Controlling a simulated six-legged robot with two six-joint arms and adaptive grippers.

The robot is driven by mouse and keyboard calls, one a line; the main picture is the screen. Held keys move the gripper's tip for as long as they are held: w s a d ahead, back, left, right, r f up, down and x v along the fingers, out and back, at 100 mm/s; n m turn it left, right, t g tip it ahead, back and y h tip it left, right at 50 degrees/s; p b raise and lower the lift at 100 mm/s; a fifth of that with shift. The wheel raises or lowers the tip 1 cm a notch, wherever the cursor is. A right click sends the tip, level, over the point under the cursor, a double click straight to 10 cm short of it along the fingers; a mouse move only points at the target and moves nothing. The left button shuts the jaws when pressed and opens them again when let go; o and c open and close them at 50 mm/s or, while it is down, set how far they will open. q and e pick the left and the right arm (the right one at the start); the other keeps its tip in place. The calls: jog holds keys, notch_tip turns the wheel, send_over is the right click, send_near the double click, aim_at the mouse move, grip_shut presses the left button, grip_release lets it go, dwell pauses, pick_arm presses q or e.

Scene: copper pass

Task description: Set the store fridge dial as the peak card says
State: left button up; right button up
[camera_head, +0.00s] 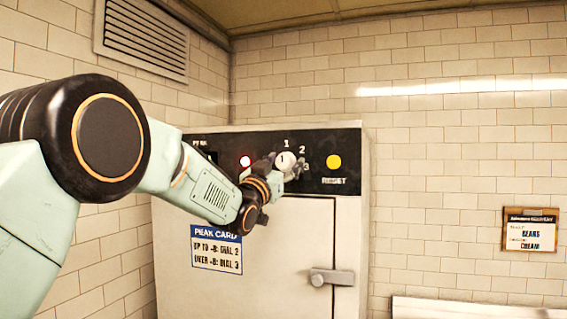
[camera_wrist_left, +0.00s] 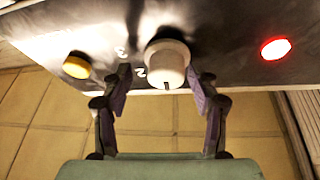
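The store fridge (camera_head: 290,225) has a black control panel (camera_head: 318,142) on top. Its white round dial (camera_head: 286,160) has marks 1, 2 and 3 around it, and its dark pointer line looks turned up toward 1. The peak card (camera_head: 216,248) on the front reads "up to -8: dial 2" and "over -8: dial 3". My left gripper (camera_head: 285,168) is at the dial. In the left wrist view its open fingers (camera_wrist_left: 159,80) stand either side of the dial (camera_wrist_left: 167,60), apparently with small gaps. My right gripper is out of view.
A lit red lamp (camera_head: 245,161) is left of the dial and a yellow button (camera_head: 334,161) is right of it. A door handle (camera_head: 331,277) sticks out below. A notice (camera_head: 530,229) hangs on the tiled wall at right.

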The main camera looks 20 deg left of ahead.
pick_arm(q)
jog(key=shift+s+a, duration=0.1)
jog(key=shift+a, duration=0.5)
jog(key=shift+c, duration=0.6)
jog(key=shift+a+f, duration=0.1)
jog(key=shift+a, duration=0.05)
jog(key=shift+c, duration=0.7)
jog(key=shift+d, duration=0.45)
jog(key=c, duration=0.4)
jog(key=shift+a, duration=0.2)
jog(key=c, duration=0.4)
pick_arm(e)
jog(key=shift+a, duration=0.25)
pick_arm(q)
jog(key=shift+d, duration=0.1)
